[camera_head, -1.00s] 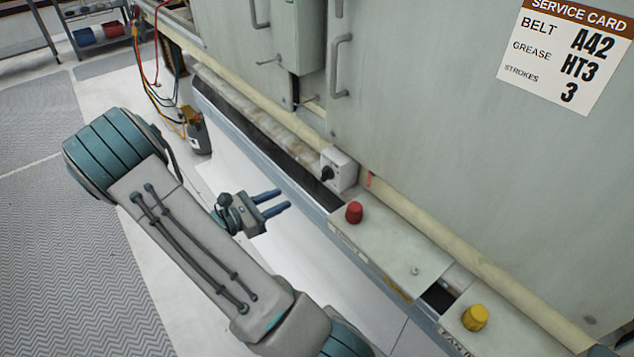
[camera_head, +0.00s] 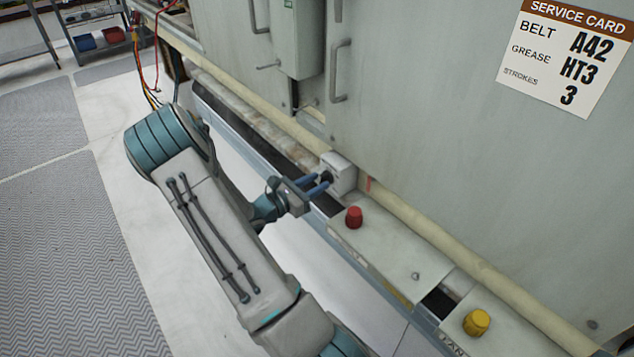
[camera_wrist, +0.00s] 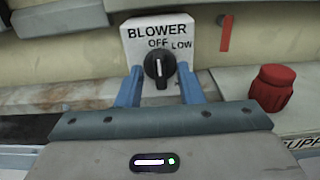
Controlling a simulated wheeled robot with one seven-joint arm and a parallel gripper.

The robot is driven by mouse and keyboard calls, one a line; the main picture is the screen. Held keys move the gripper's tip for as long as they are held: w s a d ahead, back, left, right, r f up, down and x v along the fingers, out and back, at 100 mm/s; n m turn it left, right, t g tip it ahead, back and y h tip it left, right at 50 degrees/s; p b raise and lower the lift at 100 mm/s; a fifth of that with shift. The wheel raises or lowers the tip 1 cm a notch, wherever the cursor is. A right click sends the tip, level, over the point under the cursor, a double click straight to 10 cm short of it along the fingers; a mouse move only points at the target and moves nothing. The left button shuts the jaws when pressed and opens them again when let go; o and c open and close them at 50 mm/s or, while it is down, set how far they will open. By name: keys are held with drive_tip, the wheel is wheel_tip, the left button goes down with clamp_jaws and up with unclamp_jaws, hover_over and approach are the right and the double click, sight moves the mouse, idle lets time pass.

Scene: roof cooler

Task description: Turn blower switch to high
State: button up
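The blower switch is a white box (camera_wrist: 200,33) marked BLOWER, OFF and LOW, with a round black knob (camera_wrist: 160,66). The white line on the knob points up toward OFF. No HIGH label is visible. The box (camera_head: 343,174) also shows in the head view, on the ledge at the foot of the big panel. My gripper (camera_wrist: 161,77) is open, with one blue finger on each side of the knob. The fingertips are close to the knob, with small gaps seen; I cannot tell whether they reach around it. In the head view my gripper (camera_head: 328,179) points at the box.
A red knob (camera_head: 353,217) stands on the ledge just right of the switch, close to my gripper. A yellow knob (camera_head: 477,322) sits farther right. A cabinet handle (camera_head: 340,70) and a service card (camera_head: 565,55) are on the panel above.

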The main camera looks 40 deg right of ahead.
drive_tip(key=shift+d, duration=0.3)
clamp_jaws()
